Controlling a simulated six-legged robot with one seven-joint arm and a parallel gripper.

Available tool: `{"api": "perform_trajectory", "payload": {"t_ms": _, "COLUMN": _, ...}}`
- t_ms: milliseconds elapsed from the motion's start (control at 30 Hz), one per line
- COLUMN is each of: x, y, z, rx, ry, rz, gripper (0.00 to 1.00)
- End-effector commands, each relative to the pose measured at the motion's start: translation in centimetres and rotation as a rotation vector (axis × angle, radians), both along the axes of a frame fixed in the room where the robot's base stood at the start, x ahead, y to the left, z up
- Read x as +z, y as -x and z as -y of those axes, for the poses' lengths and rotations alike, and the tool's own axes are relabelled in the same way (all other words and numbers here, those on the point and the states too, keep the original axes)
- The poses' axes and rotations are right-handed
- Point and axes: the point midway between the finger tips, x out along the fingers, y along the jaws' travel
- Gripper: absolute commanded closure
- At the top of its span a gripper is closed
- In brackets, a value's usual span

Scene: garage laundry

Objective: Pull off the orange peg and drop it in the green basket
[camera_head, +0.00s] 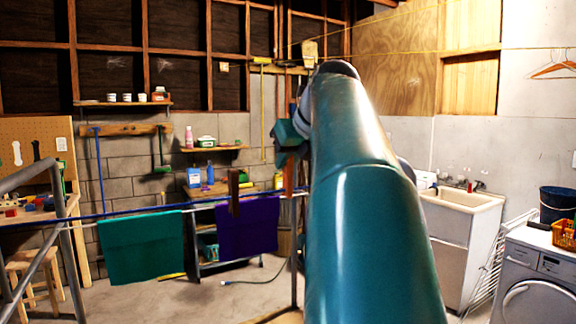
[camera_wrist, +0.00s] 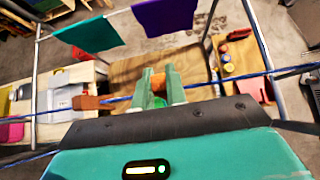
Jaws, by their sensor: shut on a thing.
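My gripper (camera_head: 290,137) is at the far end of my teal arm, above the blue line in the head view. In the wrist view, my gripper (camera_wrist: 163,84) is shut on the orange peg (camera_wrist: 158,83), which shows between the two green fingers. In the head view an orange-brown upright piece (camera_head: 288,176) under my gripper may be this peg. The line passes close by the fingers; I cannot tell whether the peg is clear of it. A bright green patch (camera_wrist: 160,103) shows behind the peg; I cannot tell whether it is the green basket.
A brown peg (camera_head: 233,190) hangs on the blue line, left of my gripper. A teal towel (camera_head: 141,246) and a purple towel (camera_head: 249,229) hang nearby. A yellow basket (camera_head: 563,235) stands on the washing machine (camera_head: 541,262) at right. Metal posts rise around the line.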

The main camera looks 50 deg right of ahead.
Motion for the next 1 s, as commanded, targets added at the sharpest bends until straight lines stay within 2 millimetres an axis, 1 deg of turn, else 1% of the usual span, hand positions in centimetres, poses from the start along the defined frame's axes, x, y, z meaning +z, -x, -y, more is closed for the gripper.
{"api": "perform_trajectory", "payload": {"t_ms": 800, "x": 3.6, "y": 0.0, "z": 0.1, "rx": 0.0, "ry": 0.0, "rz": -0.001, "gripper": 1.0}}
{"api": "perform_trajectory", "payload": {"t_ms": 1000, "x": 4.0, "y": 0.0, "z": 0.0, "rx": 0.0, "ry": -0.001, "rz": -0.002, "gripper": 1.0}}
